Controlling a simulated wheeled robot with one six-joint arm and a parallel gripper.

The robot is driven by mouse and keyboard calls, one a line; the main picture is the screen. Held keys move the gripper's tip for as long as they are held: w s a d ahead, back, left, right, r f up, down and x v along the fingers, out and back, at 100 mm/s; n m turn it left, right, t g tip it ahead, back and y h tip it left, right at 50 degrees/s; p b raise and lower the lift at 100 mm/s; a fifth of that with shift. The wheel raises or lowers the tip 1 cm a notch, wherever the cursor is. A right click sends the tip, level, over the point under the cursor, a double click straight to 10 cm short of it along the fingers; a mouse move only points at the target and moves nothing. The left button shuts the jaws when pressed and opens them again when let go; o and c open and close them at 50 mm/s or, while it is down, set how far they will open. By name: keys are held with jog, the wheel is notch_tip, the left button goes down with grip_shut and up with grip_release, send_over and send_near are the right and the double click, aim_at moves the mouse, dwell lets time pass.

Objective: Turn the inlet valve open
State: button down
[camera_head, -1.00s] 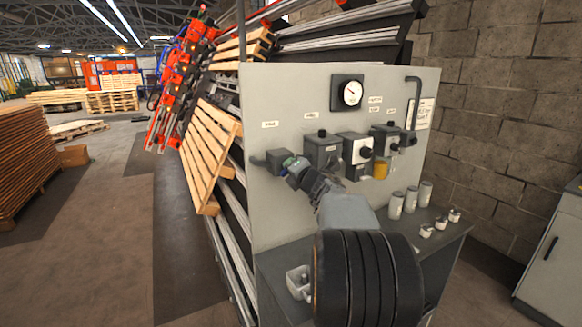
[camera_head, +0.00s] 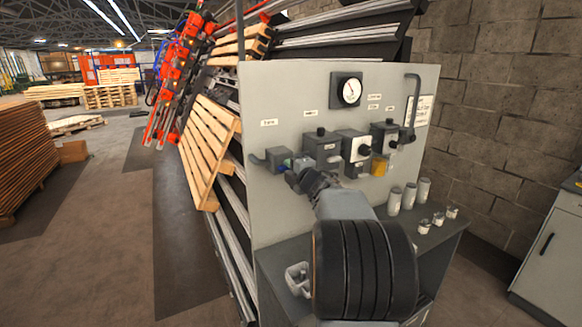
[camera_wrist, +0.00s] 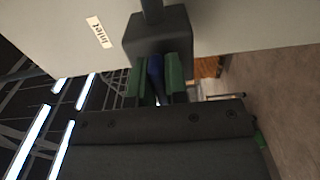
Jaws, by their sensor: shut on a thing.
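The inlet valve (camera_head: 277,160) is a dark grey block on a pipe at the left of the grey panel. Its body also shows in the wrist view (camera_wrist: 158,30), beside a label reading "Inlet" (camera_wrist: 99,32). A blue handle (camera_wrist: 156,70) stands out from the valve body. My gripper (camera_wrist: 155,80) has its two green-faced fingers shut around the handle, one on each side. In the head view my gripper (camera_head: 298,166) is at the valve's front, and a little of the blue shows. The handle's far end is hidden.
A round gauge (camera_head: 348,90) sits high on the panel. Grey cylinders (camera_head: 394,201) stand on the bench.

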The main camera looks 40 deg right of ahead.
dwell(0.4)
jog(key=c, duration=1.1)
grip_release()
jog(key=s, duration=0.4)
jog(key=s+a+b, duration=0.1)
jog(key=s, duration=0.4)
jog(key=s+a+b, duration=0.1)
jog(key=s, duration=0.3)
jog(key=shift+s, duration=0.35)
jog(key=shift+d, duration=0.15)
